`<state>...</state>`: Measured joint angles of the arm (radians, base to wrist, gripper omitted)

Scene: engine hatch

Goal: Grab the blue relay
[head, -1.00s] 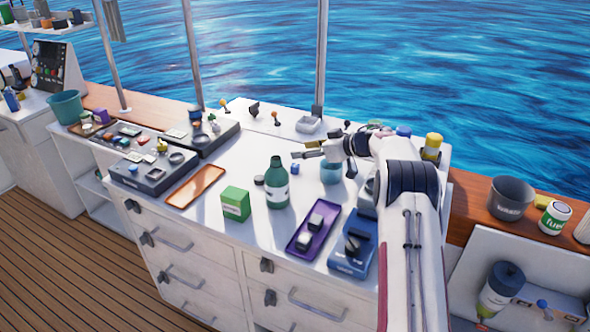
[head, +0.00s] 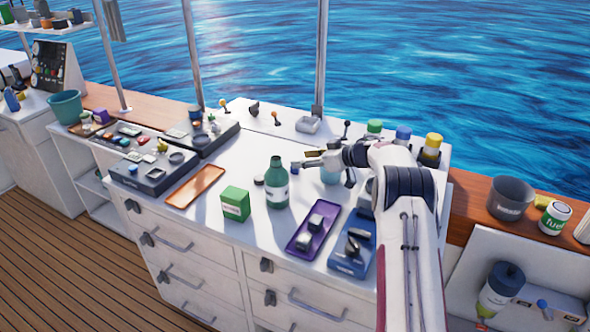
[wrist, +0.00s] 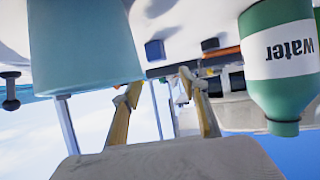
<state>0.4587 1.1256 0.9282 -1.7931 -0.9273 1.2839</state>
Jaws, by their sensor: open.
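The blue relay (head: 295,168) is a small blue block on the white counter, right of the green water bottle (head: 277,184). It also shows in the wrist view (wrist: 155,50), beyond the fingertips and roughly in line with the gap between them. My gripper (head: 306,159) is low over the counter, just right of the relay and pointing left toward it. Its two yellowish fingers (wrist: 160,82) are apart with nothing between them. Whether a finger touches the relay is not clear.
A pale teal cup (wrist: 85,45) stands close on the left in the wrist view, the water bottle (wrist: 292,60) on the right. A purple tray (head: 300,243), a green box (head: 235,203) and an orange tray (head: 186,196) lie toward the front. The counter between bottle and back edge is mostly clear.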

